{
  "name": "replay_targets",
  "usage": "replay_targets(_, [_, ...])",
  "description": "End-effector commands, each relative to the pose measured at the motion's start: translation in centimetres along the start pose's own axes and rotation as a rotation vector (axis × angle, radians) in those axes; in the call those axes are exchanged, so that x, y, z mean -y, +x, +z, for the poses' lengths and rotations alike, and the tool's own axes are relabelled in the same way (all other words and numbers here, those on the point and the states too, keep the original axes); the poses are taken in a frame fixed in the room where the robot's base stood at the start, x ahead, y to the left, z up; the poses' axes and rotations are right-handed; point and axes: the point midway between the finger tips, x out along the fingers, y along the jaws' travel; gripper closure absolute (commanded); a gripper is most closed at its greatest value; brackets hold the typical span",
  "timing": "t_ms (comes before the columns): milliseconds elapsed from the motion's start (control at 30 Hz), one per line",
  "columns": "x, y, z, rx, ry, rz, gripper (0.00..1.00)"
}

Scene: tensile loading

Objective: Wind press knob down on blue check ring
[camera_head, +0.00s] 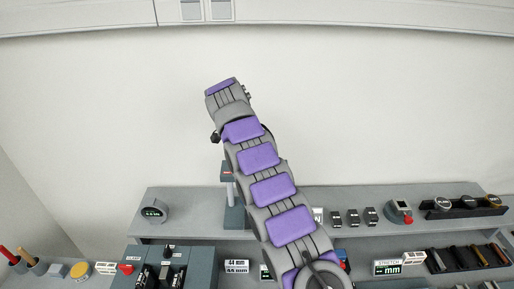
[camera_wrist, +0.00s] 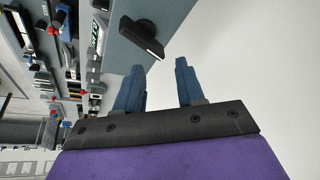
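My gripper (camera_wrist: 160,82) shows in the wrist view with its two blue fingers spread apart and nothing between them. In the head view my arm rises through the middle and my fingers cannot be made out. A grey-blue upright stand (camera_head: 234,215), perhaps the press, is on the shelf just left of my arm, partly hidden by it. I cannot make out its knob. A small blue item (camera_head: 342,256) shows at the right edge of my arm; I cannot tell whether it is the check ring.
A grey shelf (camera_head: 180,197) runs along the back wall. A round display (camera_head: 154,211) stands on its left. Small black blocks (camera_head: 352,217) and a dark rack (camera_head: 465,207) are at right.

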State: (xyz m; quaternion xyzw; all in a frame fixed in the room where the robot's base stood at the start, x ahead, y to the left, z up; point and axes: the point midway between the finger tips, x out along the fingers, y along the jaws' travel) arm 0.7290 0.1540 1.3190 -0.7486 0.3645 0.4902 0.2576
Motion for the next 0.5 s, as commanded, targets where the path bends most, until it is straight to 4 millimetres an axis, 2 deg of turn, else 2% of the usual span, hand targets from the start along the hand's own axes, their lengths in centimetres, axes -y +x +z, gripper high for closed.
replay_targets(200, [-0.4,-1.9,-0.3,0.0,0.002,-0.005,0.62])
replay_targets(500, [-0.4,-3.6,-0.6,0.003,0.002,-0.004,0.62])
